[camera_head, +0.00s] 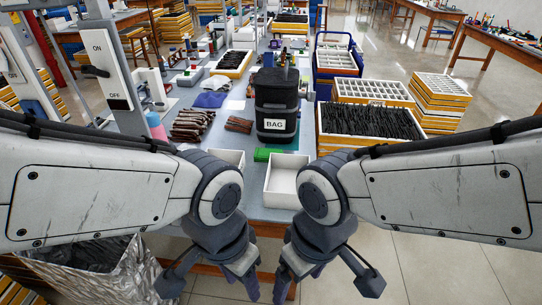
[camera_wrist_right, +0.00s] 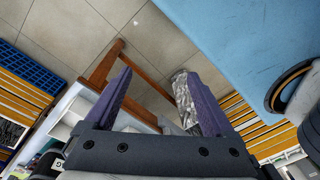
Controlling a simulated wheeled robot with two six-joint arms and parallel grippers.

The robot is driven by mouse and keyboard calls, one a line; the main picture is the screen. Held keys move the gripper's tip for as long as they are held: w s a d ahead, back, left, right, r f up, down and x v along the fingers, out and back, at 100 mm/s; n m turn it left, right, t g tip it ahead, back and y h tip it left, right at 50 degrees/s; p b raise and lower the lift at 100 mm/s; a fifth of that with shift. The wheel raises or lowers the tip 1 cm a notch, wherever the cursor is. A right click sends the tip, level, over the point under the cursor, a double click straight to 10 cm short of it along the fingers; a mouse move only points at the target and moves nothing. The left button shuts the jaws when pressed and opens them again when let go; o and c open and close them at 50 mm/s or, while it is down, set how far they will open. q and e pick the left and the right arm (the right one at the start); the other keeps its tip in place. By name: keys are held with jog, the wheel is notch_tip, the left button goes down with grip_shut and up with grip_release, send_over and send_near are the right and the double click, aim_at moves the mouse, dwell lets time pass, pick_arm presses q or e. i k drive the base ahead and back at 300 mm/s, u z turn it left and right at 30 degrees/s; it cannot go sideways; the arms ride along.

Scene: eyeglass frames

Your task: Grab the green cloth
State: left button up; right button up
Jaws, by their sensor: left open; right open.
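A green item (camera_head: 262,155), which looks like the green cloth, lies on the table just in front of the black bag labelled "BAG" (camera_head: 276,108). Only a small part of it shows. My left gripper (camera_head: 210,284) is open and empty, low at the front of the head view. My right gripper (camera_head: 326,284) is open and empty beside it. Both are well apart from the green item, on the near side of the table. In the right wrist view, the purple fingers of my right gripper (camera_wrist_right: 160,98) are spread with nothing between them. The green item is not clear there.
A white open tray (camera_head: 284,182) stands in front of the green item. Brown cases (camera_head: 192,125) and a blue-violet cloth (camera_head: 210,100) lie to the left. A crate of dark frames (camera_head: 370,122) stands at the right. A foil-lined bin (camera_head: 100,268) is at the lower left.

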aim_at(261, 155)
jog(key=z, duration=0.25)
jog(key=i, duration=1.1)
jog(key=u, duration=0.4)
